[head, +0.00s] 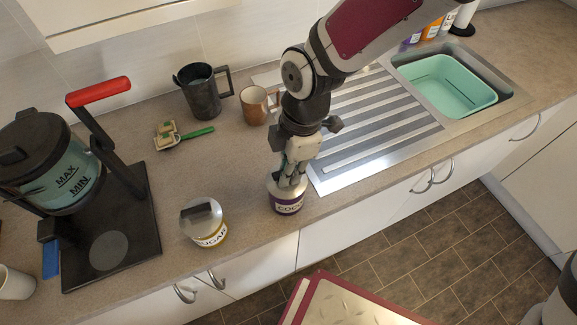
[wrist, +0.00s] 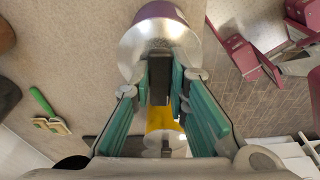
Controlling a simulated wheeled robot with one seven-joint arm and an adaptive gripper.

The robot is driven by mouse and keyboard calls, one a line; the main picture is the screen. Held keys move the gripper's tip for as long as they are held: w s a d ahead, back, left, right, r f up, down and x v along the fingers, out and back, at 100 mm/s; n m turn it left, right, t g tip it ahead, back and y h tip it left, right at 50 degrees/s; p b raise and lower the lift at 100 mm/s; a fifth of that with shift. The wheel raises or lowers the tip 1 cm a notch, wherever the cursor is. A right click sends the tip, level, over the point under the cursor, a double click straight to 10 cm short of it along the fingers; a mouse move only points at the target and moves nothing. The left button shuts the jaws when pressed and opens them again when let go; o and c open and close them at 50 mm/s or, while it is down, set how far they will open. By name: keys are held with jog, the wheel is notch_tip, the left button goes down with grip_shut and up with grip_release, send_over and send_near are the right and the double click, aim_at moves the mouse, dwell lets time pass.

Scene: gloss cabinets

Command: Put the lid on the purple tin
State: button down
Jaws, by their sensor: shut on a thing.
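The purple tin (head: 287,205), with a partly hidden label, stands upright near the counter's front edge. Its purple side also shows at the top of the wrist view (wrist: 163,11). The silver round lid (wrist: 136,48) lies over the tin's mouth, with no clear gap visible between them; I cannot tell if it is fully seated. My gripper (head: 290,179) points down directly above the tin. In the wrist view its fingers (wrist: 160,84) are shut on the lid's dark upright handle, which they partly hide.
A lidded yellow sugar tin (head: 205,223) stands to the left. A brown mug (head: 254,106), a dark jug (head: 201,94) and a green-handled utensil (head: 198,133) are behind. A coffee machine (head: 110,225) fills the left; the steel drainer (head: 370,125) lies right.

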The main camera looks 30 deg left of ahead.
jog(key=shift+f+b, duration=0.3)
jog(key=shift+f, duration=0.3)
jog(key=c, duration=1.5)
grip_release()
jog(key=shift+o, duration=0.2)
notch_tip(320, 180, up, 12)
jog(key=w+d, duration=0.1)
jog(key=shift+w, duration=0.2)
jog(key=shift+d+f, duration=0.1)
jog(key=shift+d, duration=0.05)
